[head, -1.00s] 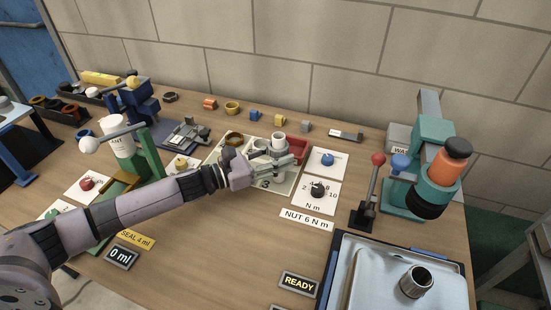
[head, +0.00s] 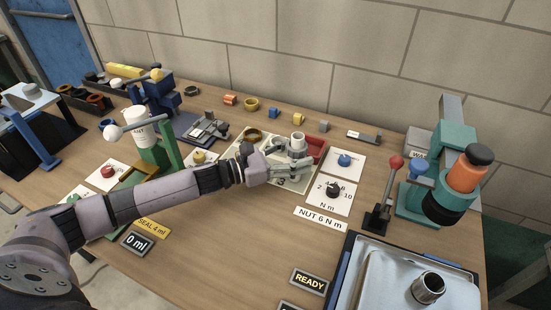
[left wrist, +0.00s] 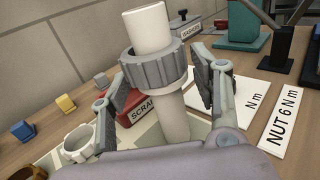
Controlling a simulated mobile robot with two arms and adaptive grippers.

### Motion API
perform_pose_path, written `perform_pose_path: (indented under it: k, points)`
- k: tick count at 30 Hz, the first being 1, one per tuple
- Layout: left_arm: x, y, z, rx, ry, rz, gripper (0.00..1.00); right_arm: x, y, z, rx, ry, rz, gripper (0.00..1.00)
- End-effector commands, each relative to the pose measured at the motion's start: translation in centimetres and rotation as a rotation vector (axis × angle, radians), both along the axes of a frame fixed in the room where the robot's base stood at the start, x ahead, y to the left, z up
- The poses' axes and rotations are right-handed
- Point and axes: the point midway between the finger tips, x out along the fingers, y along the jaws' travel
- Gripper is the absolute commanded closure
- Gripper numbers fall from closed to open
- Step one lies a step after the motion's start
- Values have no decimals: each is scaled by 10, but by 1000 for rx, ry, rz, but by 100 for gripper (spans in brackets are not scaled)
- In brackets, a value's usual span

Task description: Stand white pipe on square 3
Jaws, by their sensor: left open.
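The white pipe (left wrist: 173,120) stands upright on the pale numbered mat (head: 296,185), with a grey ribbed nut (left wrist: 152,68) around its upper part. Its white top also shows in the head view (head: 298,138). My left gripper (head: 296,163) is open, with one finger on each side of the pipe below the nut. In the left wrist view (left wrist: 155,95) both fingers appear apart from the pipe. A printed 3 shows on the mat just in front of the gripper. The gripper hides the pipe's foot in the head view, so its exact square cannot be told.
A red scrap tray (head: 318,147) is right behind the pipe. A white ring-shaped part (left wrist: 80,143) stands beside it. Dial cards (head: 332,190), a red-knobbed lever (head: 380,195) and a teal press (head: 450,150) are to the right. The front table middle is clear.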

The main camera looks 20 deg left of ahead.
Motion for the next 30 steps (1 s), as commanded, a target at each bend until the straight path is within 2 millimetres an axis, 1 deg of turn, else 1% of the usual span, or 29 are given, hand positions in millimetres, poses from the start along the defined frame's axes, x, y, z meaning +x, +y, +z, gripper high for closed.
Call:
perform_pose_path:
  k: [1, 9, 18, 24, 30]
  points:
    - [-5, 6, -4, 2, 3, 2, 43, 0, 0, -3, 0, 0, 0, 32]
    - [-38, 41, -5, 3, 4, 2, 43, 0, 0, -14, 0, 0, 1, 32]
    - [-68, 72, -3, 2, 4, 2, 43, 0, 0, -21, 0, 0, 2, 32]
    - [-78, 83, -2, 1, 2, 1, 43, 0, -2, -22, -2, 0, 3, 32]
    - [-81, 87, 0, 1, -1, 0, 43, 1, -3, -23, -3, -1, 3, 32]
